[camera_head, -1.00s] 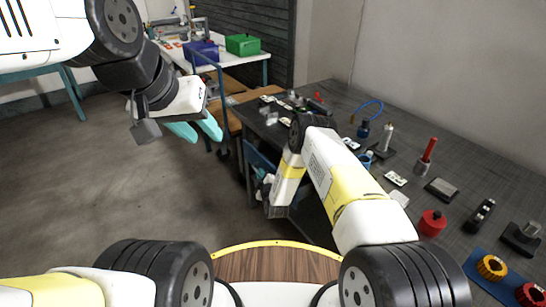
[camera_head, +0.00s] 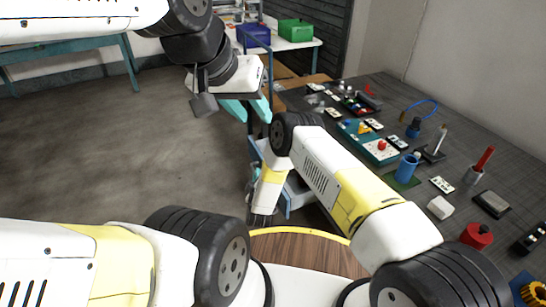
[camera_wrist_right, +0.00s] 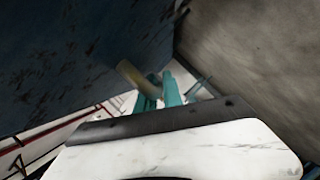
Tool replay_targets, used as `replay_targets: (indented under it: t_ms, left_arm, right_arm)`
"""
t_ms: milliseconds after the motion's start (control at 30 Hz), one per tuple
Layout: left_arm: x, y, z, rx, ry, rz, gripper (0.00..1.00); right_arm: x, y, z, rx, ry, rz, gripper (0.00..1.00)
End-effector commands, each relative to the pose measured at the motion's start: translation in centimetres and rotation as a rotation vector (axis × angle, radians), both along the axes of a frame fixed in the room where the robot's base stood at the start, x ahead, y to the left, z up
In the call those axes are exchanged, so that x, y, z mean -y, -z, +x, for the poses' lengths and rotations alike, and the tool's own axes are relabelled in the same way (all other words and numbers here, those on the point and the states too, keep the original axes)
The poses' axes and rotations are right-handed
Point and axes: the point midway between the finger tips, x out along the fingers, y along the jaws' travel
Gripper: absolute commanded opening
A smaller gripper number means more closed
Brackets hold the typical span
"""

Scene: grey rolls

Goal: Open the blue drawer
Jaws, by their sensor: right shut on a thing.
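The blue drawer (camera_head: 287,204) shows as a light blue edge beside my right forearm, under the dark worktop, and seems to stand out from the desk. My right arm covers much of it. In the right wrist view its dark blue, scuffed face (camera_wrist_right: 70,60) fills the upper left. My right gripper (camera_wrist_right: 160,88) is shut on a thin yellowish handle (camera_wrist_right: 130,74) by that face. In the head view its fingertips are mostly hidden behind my arm. My left gripper (camera_head: 247,110) hangs in the air left of the worktop, its teal fingers apart and empty.
Blue (camera_head: 254,36) and green (camera_head: 296,30) bins stand on a far table. The floor at left is clear.

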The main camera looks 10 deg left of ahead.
Motion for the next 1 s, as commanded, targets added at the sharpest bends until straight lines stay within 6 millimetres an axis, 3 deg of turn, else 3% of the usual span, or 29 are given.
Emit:
replay_targets:
  t_ms: [433, 467, 500, 800, 1000]
  left_arm:
    - [0.0, 0.0, 0.0, 0.0, 0.0, 0.0, 0.36]
    - [0.0, 0.0, 0.0, 0.0, 0.0, 0.0, 0.36]
    - [0.0, 0.0, 0.0, 0.0, 0.0, 0.0, 0.36]
    - [0.0, 0.0, 0.0, 0.0, 0.0, 0.0, 0.36]
    - [0.0, 0.0, 0.0, 0.0, 0.0, 0.0, 0.36]
  right_arm:
    - [-0.3, 0.0, -0.2, 0.0, 0.0, 0.001, 0.0]
    - [-0.3, 0.0, -0.2, 0.0, 0.0, 0.001, 0.17]
    - [-0.3, 0.0, -0.2, 0.0, 0.0, 0.001, 0.2]
    - [-0.2, 0.0, -0.3, -0.001, 0.0, 0.001, 0.2]
    - [0.4, -0.5, -2.5, -0.002, -0.002, -0.002, 0.2]
